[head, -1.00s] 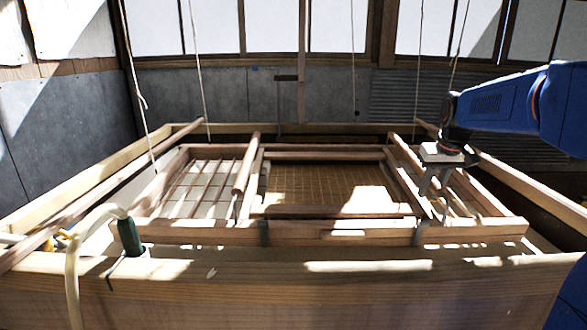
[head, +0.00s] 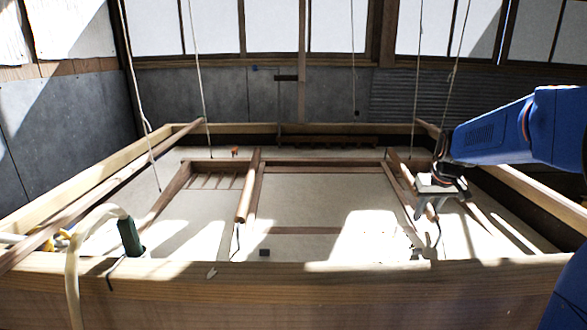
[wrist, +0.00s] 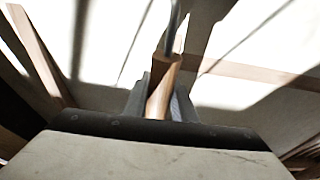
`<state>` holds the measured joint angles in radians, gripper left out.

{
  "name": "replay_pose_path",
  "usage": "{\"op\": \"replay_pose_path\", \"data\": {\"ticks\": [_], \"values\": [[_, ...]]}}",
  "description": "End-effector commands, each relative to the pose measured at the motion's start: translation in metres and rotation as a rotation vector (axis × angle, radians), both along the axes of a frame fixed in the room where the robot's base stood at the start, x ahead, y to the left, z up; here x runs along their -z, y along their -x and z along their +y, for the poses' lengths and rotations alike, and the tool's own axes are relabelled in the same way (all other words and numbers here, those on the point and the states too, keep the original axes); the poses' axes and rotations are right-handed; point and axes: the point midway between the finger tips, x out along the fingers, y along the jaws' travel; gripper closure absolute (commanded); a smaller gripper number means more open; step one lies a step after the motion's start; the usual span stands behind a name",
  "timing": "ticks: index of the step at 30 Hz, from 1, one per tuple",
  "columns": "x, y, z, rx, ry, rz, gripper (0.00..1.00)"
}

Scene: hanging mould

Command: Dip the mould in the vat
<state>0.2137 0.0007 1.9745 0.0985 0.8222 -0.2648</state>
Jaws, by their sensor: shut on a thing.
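The mould (head: 320,163) is a wooden frame with crossbars inside the large wooden vat (head: 300,293). Pale, milky liquid (head: 200,205) covers its front part and its screen, while the back edge and parts of the sides show above the surface. My gripper (head: 432,205) is over the mould's right side. In the wrist view, its two fingers are shut on a wooden handle (wrist: 163,88), with a metal rod rising in the picture beyond it. A second wooden handle (head: 247,187) stands free at the mould's left-centre. The submerged front edge is hidden.
A green fitting with a pale hose (head: 130,237) hangs at the vat's front-left rim. Cords (head: 203,80) hang from above on both sides. Wooden rails (head: 100,190) run along the vat's sides. A grey wall with windows stands behind.

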Motion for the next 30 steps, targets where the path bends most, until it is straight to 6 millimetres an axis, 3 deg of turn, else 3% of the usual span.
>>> {"op": "replay_pose_path", "data": {"ticks": [11, 30], "values": [[-0.001, 0.000, 0.000, 0.000, -0.001, 0.005, 1.00], [-0.073, 0.000, 0.000, 0.000, 0.000, 0.042, 1.00]]}}
